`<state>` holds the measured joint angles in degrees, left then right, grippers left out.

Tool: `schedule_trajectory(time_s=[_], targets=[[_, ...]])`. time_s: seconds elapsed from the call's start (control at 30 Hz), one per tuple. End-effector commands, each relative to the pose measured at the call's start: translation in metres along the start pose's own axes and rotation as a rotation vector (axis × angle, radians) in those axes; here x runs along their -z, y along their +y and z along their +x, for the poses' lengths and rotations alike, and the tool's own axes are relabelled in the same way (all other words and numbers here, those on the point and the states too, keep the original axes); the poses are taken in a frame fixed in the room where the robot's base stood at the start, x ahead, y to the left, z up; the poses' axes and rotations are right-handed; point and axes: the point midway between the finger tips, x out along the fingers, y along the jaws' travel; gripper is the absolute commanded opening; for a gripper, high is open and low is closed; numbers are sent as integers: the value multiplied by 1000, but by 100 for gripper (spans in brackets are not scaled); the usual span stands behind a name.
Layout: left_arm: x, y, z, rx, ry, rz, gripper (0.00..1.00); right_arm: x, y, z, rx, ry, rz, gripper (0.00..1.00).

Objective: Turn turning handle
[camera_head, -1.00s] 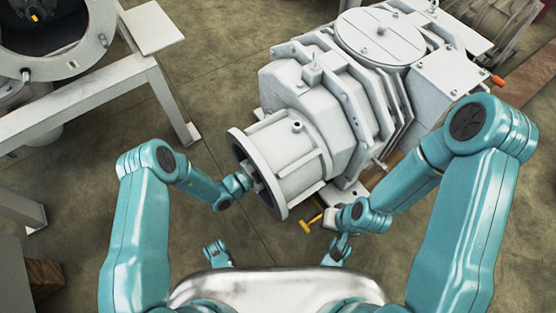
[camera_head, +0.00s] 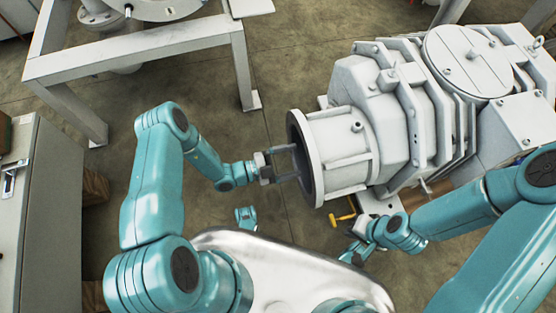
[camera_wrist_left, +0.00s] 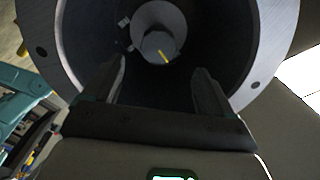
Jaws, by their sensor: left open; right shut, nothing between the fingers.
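A grey-white vacuum pump (camera_head: 400,120) lies with its round flanged opening (camera_head: 303,160) facing left. My left gripper (camera_head: 288,163) is open at this opening, its fingers pointing in. In the left wrist view, the open fingers (camera_wrist_left: 160,88) stand apart with nothing between them. Beyond them, inside the dark bore, is a pale round shaft end (camera_wrist_left: 158,46) with a yellow mark. A small yellow handle (camera_head: 343,217) shows below the flange in the head view. I cannot tell which part is the turning handle. My right gripper (camera_head: 352,248) is shut and empty, low near the yellow handle.
A light metal frame (camera_head: 140,58) stands at the upper left. A grey cabinet (camera_head: 50,220) is at the left edge. Concrete floor (camera_head: 200,95) is clear between the frame and the pump. The flange rim closely surrounds the left fingers' path.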

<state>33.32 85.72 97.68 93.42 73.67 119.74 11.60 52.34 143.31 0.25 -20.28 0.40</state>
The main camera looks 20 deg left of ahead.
Motion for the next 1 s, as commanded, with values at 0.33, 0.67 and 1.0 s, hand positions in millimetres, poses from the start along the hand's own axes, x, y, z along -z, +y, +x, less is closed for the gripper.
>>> schedule_trajectory(time_s=[0.33, 0.67, 1.0], targets=[[0, 0, -38, 1, 0, 0, 85, -1, -4, -6, 1, -3, -7, 0], [0, 0, -38, 0, 0, 0, 85, -1, -4, -5, 1, -3, -7, 0], [0, 0, -38, 0, 0, 0, 85, -1, -3, -6, 1, -3, -7, 0]])
